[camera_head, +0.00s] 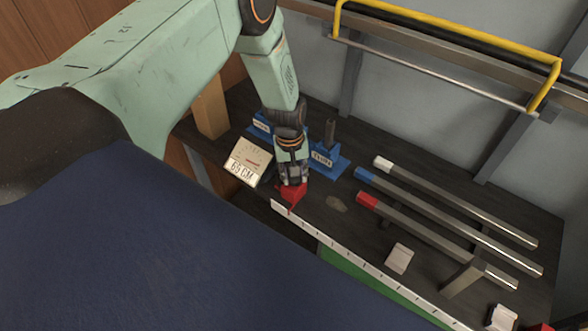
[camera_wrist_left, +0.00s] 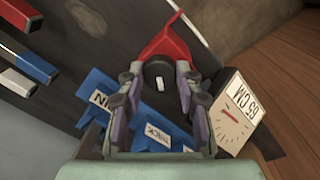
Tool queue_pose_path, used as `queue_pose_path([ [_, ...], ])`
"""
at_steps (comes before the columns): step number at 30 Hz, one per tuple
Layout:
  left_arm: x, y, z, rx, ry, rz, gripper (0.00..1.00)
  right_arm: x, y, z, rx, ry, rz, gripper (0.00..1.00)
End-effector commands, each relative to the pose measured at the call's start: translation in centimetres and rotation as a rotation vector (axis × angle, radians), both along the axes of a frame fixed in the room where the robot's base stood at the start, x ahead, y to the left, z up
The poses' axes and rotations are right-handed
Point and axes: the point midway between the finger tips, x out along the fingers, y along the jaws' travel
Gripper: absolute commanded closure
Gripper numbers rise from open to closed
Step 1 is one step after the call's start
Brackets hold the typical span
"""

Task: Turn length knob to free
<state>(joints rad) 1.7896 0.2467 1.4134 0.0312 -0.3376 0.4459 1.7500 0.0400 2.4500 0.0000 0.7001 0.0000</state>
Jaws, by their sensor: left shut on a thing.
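My left gripper (camera_head: 291,181) reaches down onto the red slider (camera_head: 291,197) at the left end of the white ruler (camera_head: 340,244). In the left wrist view, its two fingers (camera_wrist_left: 155,74) close around a dark round knob (camera_wrist_left: 157,84) with a white mark, and the red slider (camera_wrist_left: 166,40) shows just beyond. I take this knob to be the length knob; the fingers hide it in the head view. A tilted dial sign (camera_head: 248,163) reads 65 CM and has a red needle; it also shows in the left wrist view (camera_wrist_left: 229,113).
Blue labelled stands (camera_head: 325,159) are just behind the gripper. Three bars with white, blue and red ends (camera_head: 440,224) lie to the right on the dark bench. A light block (camera_head: 399,258) and a metal upright (camera_head: 465,278) stand near the ruler. A yellow rail (camera_head: 450,27) runs above.

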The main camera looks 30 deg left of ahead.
Motion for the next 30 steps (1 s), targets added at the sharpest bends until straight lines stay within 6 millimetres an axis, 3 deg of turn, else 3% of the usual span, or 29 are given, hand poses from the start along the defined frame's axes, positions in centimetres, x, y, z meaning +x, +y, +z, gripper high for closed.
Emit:
queue_pose_path([
  [1, 0.6, 0.0, 0.6, 0.002, -0.015, 0.044, 0.97, 0.0, 0.0, 0.7, 0.000, 0.000, 0.000, 0.60],
  [15, 0.5, 0.0, 0.5, -0.001, -0.014, 0.387, 0.97, 0.0, 0.0, 2.6, 0.000, 0.000, 0.000, 0.60],
  [30, 0.5, 0.0, 0.4, -0.002, -0.014, 0.496, 0.97, 0.0, 0.0, 3.0, 0.000, 0.000, 0.000, 0.60],
])
